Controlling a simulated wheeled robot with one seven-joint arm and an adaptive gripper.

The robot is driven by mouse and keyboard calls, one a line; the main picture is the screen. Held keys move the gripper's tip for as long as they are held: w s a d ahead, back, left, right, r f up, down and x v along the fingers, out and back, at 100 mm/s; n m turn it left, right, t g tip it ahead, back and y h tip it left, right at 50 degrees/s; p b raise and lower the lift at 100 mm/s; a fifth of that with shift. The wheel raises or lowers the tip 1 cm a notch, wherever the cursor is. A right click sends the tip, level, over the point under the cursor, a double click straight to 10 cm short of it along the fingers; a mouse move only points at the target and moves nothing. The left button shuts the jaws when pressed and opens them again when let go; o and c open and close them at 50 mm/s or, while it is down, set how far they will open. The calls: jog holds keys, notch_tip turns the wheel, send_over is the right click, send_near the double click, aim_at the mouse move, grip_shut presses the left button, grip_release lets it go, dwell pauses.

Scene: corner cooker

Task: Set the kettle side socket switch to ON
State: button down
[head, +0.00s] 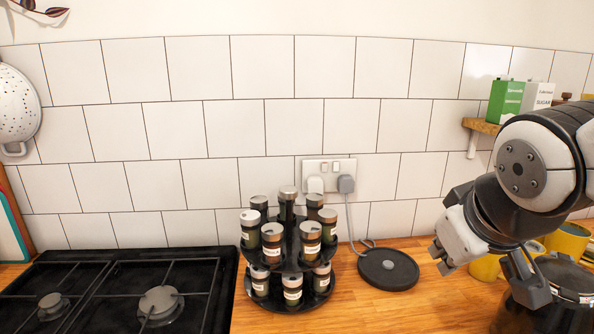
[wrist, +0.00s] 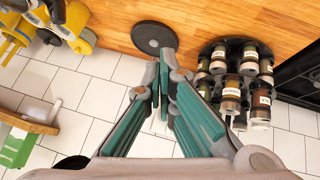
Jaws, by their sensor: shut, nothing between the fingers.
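A double wall socket (head: 329,166) is on the white tiles behind the spice rack, with two small rocker switches side by side. A grey plug (head: 347,184) is in its right side and a white plug (head: 315,185) in its left. The grey plug's cord runs down to the round dark kettle base (head: 388,269) on the worktop. The switches are too small to read as on or off. My gripper (wrist: 167,72) is shut and empty. In the head view it is right of the socket, apart from it. In the wrist view the fingers hide part of the wall, and the switches cannot be made out.
A two-tier spice rack (head: 288,245) stands left of the kettle base, below the socket. A black hob (head: 110,290) is at the left. Yellow mugs (head: 568,240) and a dark lidded vessel (head: 565,280) are at the right. A small shelf (head: 481,126) holds boxes above them.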

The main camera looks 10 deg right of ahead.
aim_at(336, 167)
jog(key=w+d+r+n+t, duration=0.2)
jog(key=w+r+n, duration=0.1)
jog(key=w, duration=0.4)
jog(key=w+d+r+n+t, duration=0.2)
jog(key=w+n+t, duration=0.1)
jog(key=w, duration=0.5)
jog(key=w+d+r+n+t, duration=0.2)
jog(key=w+r+n, duration=0.1)
jog(key=w, duration=0.4)
jog(key=w+a+f+n+t+y, duration=0.1)
jog(key=w+f+n+y, duration=0.1)
jog(key=w+n+y, duration=0.45)
jog(key=s+a+f+n+g+y+p, duration=0.1)
jog(key=a+f+n+g+y, duration=0.2)
jog(key=f+n+y, duration=0.45)
jog(key=shift+n, duration=0.4)
jog(key=x, duration=0.4)
jog(key=w+d+x, duration=0.1)
jog(key=x, duration=0.3)
jog(key=r+p+x, duration=0.1)
jog(key=x, duration=0.3)
jog(key=shift+w+f, duration=0.1)
jog(key=shift+w, duration=0.45)
